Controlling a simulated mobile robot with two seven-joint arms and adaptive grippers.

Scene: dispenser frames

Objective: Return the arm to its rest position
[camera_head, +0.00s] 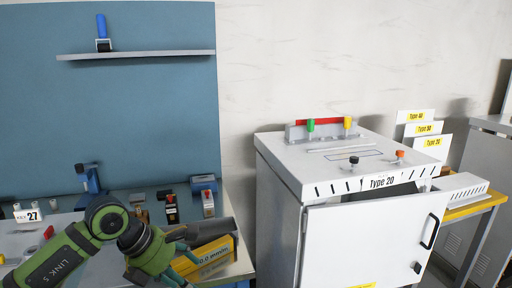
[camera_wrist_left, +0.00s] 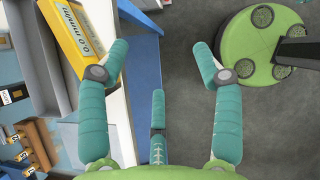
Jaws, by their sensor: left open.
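My left arm comes in from the lower left in the head view, and its green and teal gripper (camera_head: 172,256) hangs by the front right corner of the workbench. In the left wrist view the gripper's teal fingers (camera_wrist_left: 160,75) are spread wide with nothing between them. Below them are the bench edge and bare grey floor. A yellow box with a "0.0 mm/m" label (camera_wrist_left: 93,42) lies beside the left finger; this box also shows behind the gripper in the head view (camera_head: 213,258). My right gripper is in neither view.
A white cabinet marked "Type 20" (camera_head: 330,228) stands right of the bench, its front door ajar. A grey tray (camera_wrist_left: 38,55) and several small bench tools (camera_head: 208,203) are near the gripper. A yellow-framed table (camera_head: 476,207) stands at right. Floor shows beside the bench.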

